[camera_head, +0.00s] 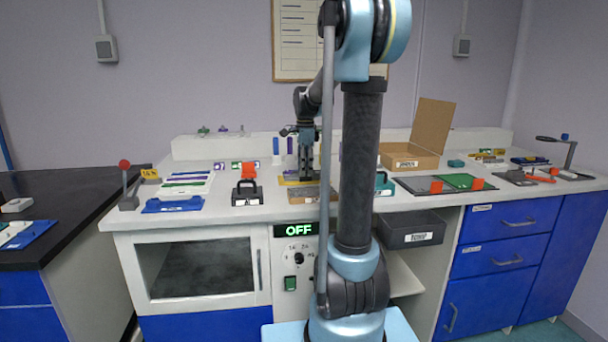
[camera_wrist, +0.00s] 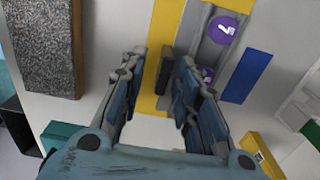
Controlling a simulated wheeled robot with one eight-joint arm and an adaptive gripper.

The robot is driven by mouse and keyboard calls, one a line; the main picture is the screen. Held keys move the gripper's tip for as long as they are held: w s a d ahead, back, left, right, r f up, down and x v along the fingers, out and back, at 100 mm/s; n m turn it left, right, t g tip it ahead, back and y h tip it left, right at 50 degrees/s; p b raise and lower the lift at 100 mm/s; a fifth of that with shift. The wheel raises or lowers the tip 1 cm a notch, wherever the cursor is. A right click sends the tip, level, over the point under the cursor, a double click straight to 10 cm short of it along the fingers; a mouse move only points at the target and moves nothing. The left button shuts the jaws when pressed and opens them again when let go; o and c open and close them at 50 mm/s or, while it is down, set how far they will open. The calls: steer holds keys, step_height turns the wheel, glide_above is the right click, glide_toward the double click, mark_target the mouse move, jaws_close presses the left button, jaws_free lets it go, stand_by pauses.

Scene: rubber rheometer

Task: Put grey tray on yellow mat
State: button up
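The yellow mat (camera_head: 287,182) lies on the white bench under my gripper (camera_head: 305,174), partly hidden by the arm. In the wrist view the mat shows as a yellow strip (camera_wrist: 167,35). A grey tray-like piece (camera_wrist: 203,50) with a purple disc (camera_wrist: 225,28) appears to lie over the mat. My gripper (camera_wrist: 161,62) is open there, its fingers apart on either side of the yellow strip. The right finger overlaps the grey piece. I see nothing clamped between the fingers. I cannot tell whether they touch anything.
A textured grey block (camera_wrist: 38,45) lies in front of the mat. A black caddy (camera_head: 247,193) stands to the left. A blue tray (camera_head: 174,204) lies farther left. A cardboard box (camera_head: 408,156) and a green mat (camera_head: 452,181) are to the right. A blue strip (camera_wrist: 246,76) lies beside the grey piece.

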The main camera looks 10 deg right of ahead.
step_height(320, 180, up, 10)
stand_by(0.4)
